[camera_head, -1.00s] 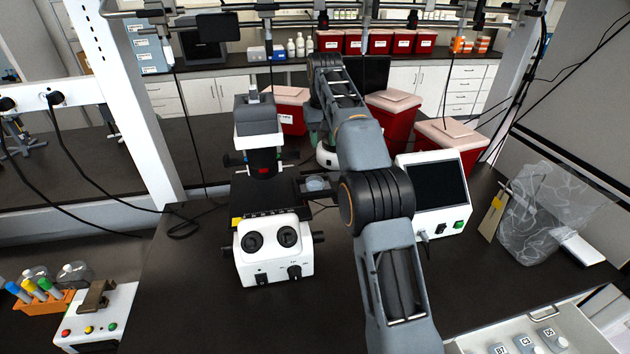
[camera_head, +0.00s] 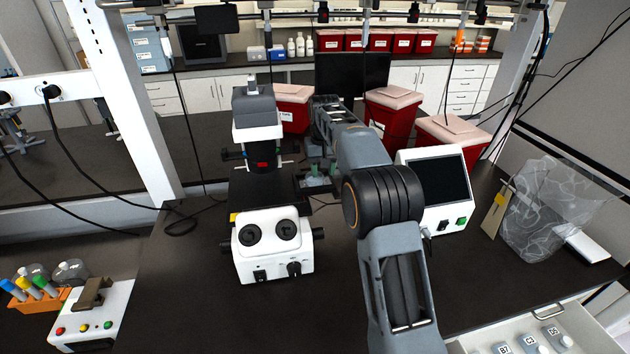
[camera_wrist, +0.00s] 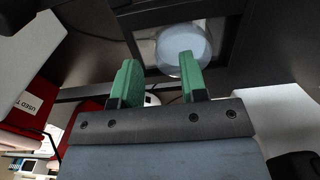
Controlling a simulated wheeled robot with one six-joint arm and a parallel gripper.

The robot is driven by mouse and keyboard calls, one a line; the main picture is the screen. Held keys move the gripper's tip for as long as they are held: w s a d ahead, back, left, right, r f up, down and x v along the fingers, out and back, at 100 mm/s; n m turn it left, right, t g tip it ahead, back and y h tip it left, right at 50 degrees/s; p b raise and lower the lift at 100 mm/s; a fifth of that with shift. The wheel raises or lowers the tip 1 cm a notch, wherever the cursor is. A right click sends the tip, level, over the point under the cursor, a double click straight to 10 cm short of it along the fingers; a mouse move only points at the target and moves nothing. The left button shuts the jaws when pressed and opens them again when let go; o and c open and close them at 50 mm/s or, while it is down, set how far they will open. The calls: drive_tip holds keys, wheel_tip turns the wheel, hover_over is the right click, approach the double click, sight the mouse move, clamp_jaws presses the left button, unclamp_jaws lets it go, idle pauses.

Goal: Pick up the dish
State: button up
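The dish (camera_wrist: 176,42) is a round, pale translucent disc lying in a square opening of a dark surface in the wrist view. My gripper (camera_wrist: 158,58) has two green fingers, set wide apart with nothing between them. The right finger overlaps the dish's lower part in this view, and the left finger lies left of it. In the head view my gripper (camera_head: 318,177) is at the right side of the microscope stage. There the dish cannot be told apart clearly from the fingers.
The white and black microscope (camera_head: 272,245) stands left of my arm. A white device with a dark screen (camera_head: 437,188) stands close on its right. Red bins (camera_head: 392,115) stand behind. A clear bag (camera_head: 545,215) is at far right.

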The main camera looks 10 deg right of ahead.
drive_tip(key=shift+f, duration=0.95)
drive_tip(key=shift+c, duration=0.5)
clamp_jaws()
